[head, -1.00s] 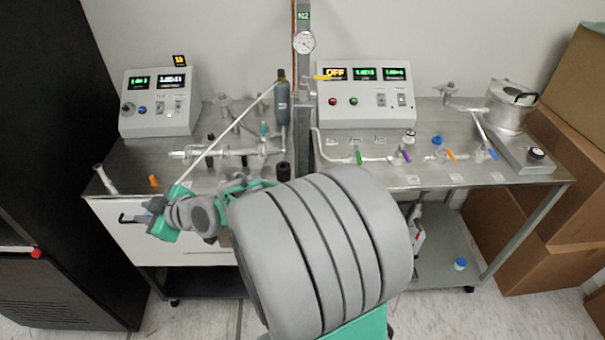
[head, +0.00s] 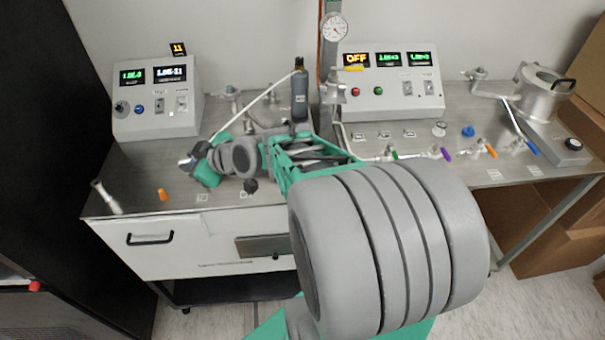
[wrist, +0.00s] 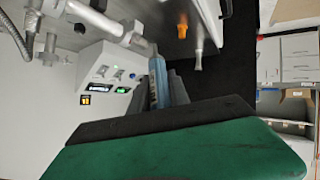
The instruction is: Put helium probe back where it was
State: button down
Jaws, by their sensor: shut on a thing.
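My gripper (head: 190,161) is over the left part of the steel bench, in front of the left control box. In the wrist view my gripper (wrist: 166,90) is shut on a slim blue-grey piece, which I take to be the helium probe (wrist: 158,80); the fingers hide part of it. A thin white line (head: 250,102) runs from the top of a dark gas bottle (head: 300,92) down to my gripper. The probe's tip is not clear in the head view. My arm hides part of the bench's middle.
The left control box (head: 155,100) stands close behind my gripper. An orange piece (head: 163,194) and a pale tube (head: 106,197) stand at the front left. The drawer (head: 185,238) is shut below. The right control box (head: 392,85) stands further right.

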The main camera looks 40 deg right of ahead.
jog(key=s+d+r+m+g+h+b, duration=0.1)
jog(key=s+d+r+g+b, duration=0.15)
jog(key=s+d, duration=0.55)
jog(key=s+d+r+m+g+h+b, duration=0.15)
jog(key=s+d+r+g, duration=0.35)
jog(key=s, duration=0.5)
jog(key=shift+t+y, duration=0.35)
jog(key=w+d+f+b, duration=0.1)
jog(key=d+f, duration=0.2)
jog(key=d, duration=0.1)
jog(key=w+d+f, duration=0.2)
jog(key=d+f, duration=0.1)
jog(key=d, duration=0.1)
jog(key=w+d+f+b, duration=0.1)
jog(key=w+d+f, duration=0.1)
jog(key=d+f, duration=0.1)
jog(key=shift+w+d+f+b, duration=0.15)
jog(key=shift+d+b, duration=0.15)
jog(key=shift+d, duration=0.15)
jog(key=shift+d+f, duration=0.2)
jog(key=shift+f, duration=0.05)
jog(key=f, duration=0.2)
jog(key=f+b, duration=0.1)
jog(key=shift+w+d+f, duration=0.25)
jog(key=shift+d+f, duration=0.05)
jog(key=shift+f, duration=0.1)
jog(key=shift+f+b, duration=0.35)
jog(key=shift+f, duration=0.05)
